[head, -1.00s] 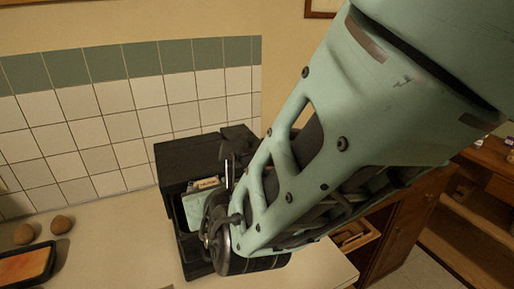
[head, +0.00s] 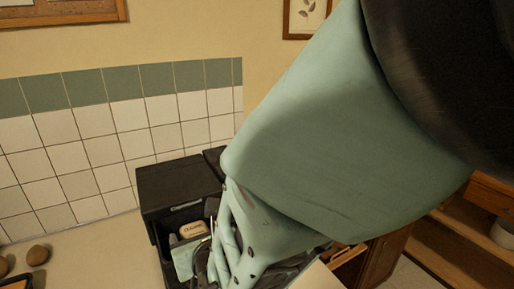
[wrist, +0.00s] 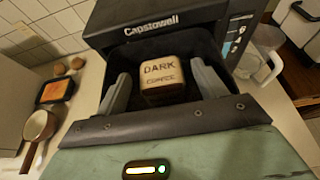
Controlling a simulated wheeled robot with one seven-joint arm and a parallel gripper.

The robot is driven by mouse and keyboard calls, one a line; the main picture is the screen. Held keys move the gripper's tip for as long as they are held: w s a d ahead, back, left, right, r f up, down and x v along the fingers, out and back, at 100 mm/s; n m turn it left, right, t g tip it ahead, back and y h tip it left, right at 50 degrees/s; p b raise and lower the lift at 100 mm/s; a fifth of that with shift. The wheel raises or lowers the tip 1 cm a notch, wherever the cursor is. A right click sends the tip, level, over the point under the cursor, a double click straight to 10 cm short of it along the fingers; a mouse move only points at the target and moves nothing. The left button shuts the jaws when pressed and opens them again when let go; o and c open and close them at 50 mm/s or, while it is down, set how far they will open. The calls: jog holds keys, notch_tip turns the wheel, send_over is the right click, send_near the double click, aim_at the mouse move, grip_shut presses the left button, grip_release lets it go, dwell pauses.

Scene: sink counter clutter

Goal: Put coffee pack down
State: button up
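The coffee pack (wrist: 162,80) is a small cream block marked "DARK COFFEE". It sits in the open bay of a black machine (wrist: 150,37) labelled "Capstowell". My gripper (wrist: 160,72) has one finger on each side of the pack, with a visible gap on both sides, so it looks open. In the head view the pack (head: 193,229) shows inside the bay of the machine (head: 178,186), and my arm covers most of the gripper. The underside of the pack is hidden.
Left of the machine in the wrist view are a dark tray with an orange surface (wrist: 55,90), two brown round items (wrist: 77,63) and a pan (wrist: 38,125). A clear jug (wrist: 265,65) stands close on the right. A tiled wall (head: 90,150) rises behind the counter.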

jog(key=shift+r, duration=0.15)
jog(key=shift+r, duration=0.15)
jog(key=b+v, duration=0.3)
jog(key=v, duration=0.9)
jog(key=w+d+f+m+g+h, duration=0.1)
jog(key=w+d+m+h, duration=0.1)
jog(key=d+m+h, duration=0.5)
jog(key=w+d+f+m+g+h, duration=0.1)
jog(key=d+f+m+g+h, duration=0.1)
jog(key=d+m, duration=0.8)
jog(key=s+d+m+g+y, duration=0.2)
jog(key=s+d+m+g, duration=0.3)
jog(key=m, duration=1.2)
jog(key=s+g, duration=0.3)
jog(key=s, duration=0.2)
jog(key=shift+s+f+y, duration=0.3)
jog(key=shift+s+f, duration=0.1)
jog(key=shift+d, duration=0.1)
